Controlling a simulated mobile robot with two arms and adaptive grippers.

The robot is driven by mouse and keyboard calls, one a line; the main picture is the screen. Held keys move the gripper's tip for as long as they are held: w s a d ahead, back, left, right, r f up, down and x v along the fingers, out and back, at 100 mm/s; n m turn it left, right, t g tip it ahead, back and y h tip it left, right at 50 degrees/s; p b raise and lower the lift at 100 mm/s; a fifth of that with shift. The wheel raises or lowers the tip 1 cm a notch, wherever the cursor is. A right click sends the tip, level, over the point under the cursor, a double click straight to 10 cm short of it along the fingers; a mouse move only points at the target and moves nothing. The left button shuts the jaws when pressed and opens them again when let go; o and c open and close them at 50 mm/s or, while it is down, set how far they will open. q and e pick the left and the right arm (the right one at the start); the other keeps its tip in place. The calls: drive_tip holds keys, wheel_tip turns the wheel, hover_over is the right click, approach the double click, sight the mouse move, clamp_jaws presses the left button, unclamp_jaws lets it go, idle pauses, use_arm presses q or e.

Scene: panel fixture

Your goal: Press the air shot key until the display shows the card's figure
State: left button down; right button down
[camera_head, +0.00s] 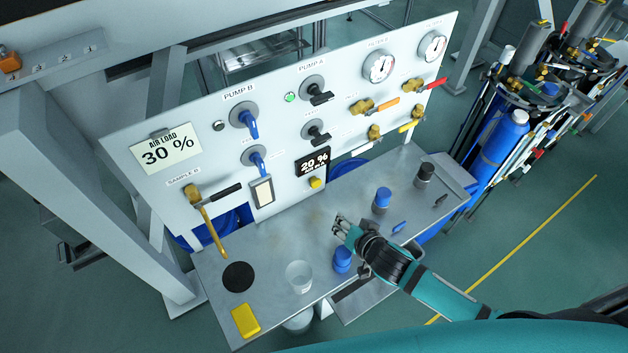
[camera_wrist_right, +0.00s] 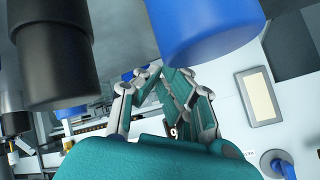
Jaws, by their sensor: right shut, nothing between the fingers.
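The card (camera_head: 166,148) at the panel's left reads "AIR LOAD 30 %". The black display (camera_head: 313,161) low in the middle of the panel reads "20 %", with smaller text below that I cannot read clearly. A yellow key (camera_head: 315,182) sits just under the display. My right gripper (camera_head: 340,225) is shut and empty above the bench, in front of the panel and apart from the key. In the right wrist view its fingers (camera_wrist_right: 160,75) are together and partly cover a dark patch with a white digit; the key is not visible there. My left gripper is not in view.
Blue-capped containers (camera_head: 382,197) and a dark jar (camera_head: 424,174) stand on the bench (camera_head: 320,235) near my right arm. A clear cup (camera_head: 299,277), black disc (camera_head: 238,277) and yellow block (camera_head: 245,320) are at left. Blue knobs and a cream-faced plate (camera_head: 262,192) are left of the display.

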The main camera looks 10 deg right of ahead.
sight(315, 182)
drive_tip(key=w+a, duration=0.1)
drive_tip(key=w, duration=0.1)
drive_tip(key=w+b, duration=0.1)
drive_tip(key=w, duration=0.1)
drive_tip(key=w+a+b, duration=0.1)
drive_tip(key=w, duration=0.2)
drive_tip(key=shift+w+a, duration=0.1)
drive_tip(key=shift+a, duration=0.2)
drive_tip(key=shift+w+a, duration=0.25)
drive_tip(key=shift+w, duration=0.35)
drive_tip(key=shift+w, duration=0.1)
idle(0.9)
drive_tip(key=shift+w+a, duration=0.15)
drive_tip(key=shift+w, duration=0.15)
drive_tip(key=shift+w+a+r, duration=0.1)
drive_tip(key=shift+w+a, duration=0.05)
drive_tip(key=shift+w, duration=0.45)
idle(0.9)
drive_tip(key=shift+s, duration=0.1)
drive_tip(key=shift+s+d+p, duration=0.35)
drive_tip(key=shift+s+p, duration=0.05)
drive_tip(key=shift+s, duration=0.5)
drive_tip(key=shift+s, duration=0.1)
